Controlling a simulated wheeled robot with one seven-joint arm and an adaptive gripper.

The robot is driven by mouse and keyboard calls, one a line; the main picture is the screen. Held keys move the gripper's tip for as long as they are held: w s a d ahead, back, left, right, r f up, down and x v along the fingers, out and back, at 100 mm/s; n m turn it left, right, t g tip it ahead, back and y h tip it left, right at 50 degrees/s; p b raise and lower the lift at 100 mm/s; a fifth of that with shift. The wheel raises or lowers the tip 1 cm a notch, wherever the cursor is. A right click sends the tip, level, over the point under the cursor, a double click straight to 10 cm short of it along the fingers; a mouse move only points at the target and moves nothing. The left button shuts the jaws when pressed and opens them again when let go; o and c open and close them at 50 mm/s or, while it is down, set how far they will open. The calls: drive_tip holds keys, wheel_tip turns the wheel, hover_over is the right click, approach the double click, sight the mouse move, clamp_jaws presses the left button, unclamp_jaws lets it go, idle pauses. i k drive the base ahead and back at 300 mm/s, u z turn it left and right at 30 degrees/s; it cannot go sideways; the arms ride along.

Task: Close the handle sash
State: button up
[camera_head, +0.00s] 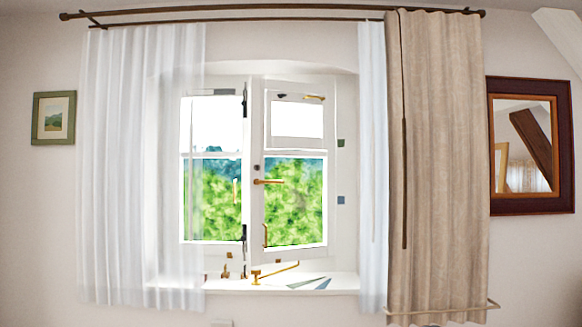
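The sash with a handle (259,215) is the right-hand white window sash. It stands ajar, its left edge swung towards the room and its right side at the frame. Its brass lever handle (268,181) sits on the left stile and points right. A second brass fitting shows low on the same stile. The left part of the window (211,154) shows greenery through its panes, with a small upright brass piece near its right side. Whether the left sash is fully shut I cannot tell. My gripper is not in view.
The sill (225,283) carries small brass fittings and a brass stay bar (279,271). A sheer curtain (140,170) hangs at left. Another sheer (373,160) and a beige curtain (440,160) hang at right. A framed mirror (561,204) and small picture (54,118) are on the wall.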

sight(259, 255)
drive_tip(key=u, duration=0.65)
drive_tip(key=i, duration=1.6)
drive_tip(key=z, duration=0.65)
